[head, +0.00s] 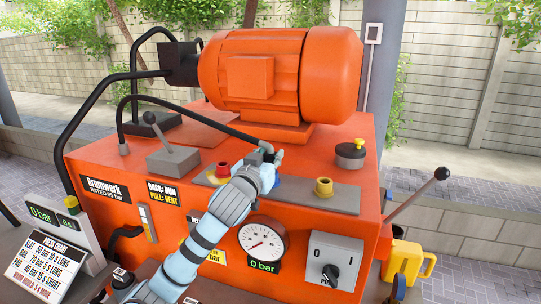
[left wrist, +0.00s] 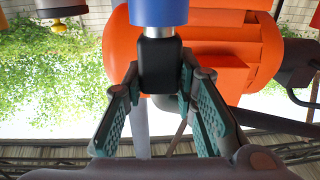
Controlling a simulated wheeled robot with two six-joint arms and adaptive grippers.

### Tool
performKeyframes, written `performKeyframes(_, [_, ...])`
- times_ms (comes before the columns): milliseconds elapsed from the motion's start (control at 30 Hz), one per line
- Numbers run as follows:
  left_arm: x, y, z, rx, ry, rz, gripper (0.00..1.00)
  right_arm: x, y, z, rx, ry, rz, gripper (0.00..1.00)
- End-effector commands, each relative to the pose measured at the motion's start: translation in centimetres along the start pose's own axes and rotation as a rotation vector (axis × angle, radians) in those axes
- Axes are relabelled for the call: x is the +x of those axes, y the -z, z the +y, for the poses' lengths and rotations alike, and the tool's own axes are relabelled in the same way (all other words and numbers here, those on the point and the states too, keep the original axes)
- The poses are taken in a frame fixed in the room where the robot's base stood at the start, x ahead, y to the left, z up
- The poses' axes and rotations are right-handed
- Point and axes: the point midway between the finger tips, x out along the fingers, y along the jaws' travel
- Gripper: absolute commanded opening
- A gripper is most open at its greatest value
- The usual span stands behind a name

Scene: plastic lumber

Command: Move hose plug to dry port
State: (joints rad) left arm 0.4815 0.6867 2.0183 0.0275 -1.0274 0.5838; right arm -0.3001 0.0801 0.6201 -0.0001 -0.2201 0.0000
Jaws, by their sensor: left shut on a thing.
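My left gripper (head: 268,152) is at the top deck of the orange machine, shut on the hose plug, which is mostly hidden by the gripper in the head view. In the left wrist view the plug shows as a black block (left wrist: 158,65) between the two teal-padded fingers, with a blue cylinder (left wrist: 158,12) at its end. A black hose (head: 200,115) arcs from the deck's left to the gripper. A red port (head: 222,170) stands left of the gripper and a yellow port (head: 323,187) right of it. I cannot tell which port is the dry one. My right gripper is out of view.
A large orange motor (head: 282,75) stands behind. A gauge (head: 262,240) reading 0 bar and a switch box (head: 334,260) are on the front. A long lever (head: 415,195) sticks out right.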

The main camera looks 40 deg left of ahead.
Motion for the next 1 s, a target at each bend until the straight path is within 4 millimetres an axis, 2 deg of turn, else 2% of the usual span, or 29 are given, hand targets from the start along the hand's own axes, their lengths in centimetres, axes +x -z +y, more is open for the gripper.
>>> performKeyframes(967, [0.0, -1.0, 0.0, 0.0, 0.0, 0.002, 0.0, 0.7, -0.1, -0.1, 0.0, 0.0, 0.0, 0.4])
performKeyframes(1000, [0.0, -1.0, 0.0, 0.0, 0.0, 0.001, 0.32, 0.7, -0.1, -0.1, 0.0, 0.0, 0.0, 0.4])
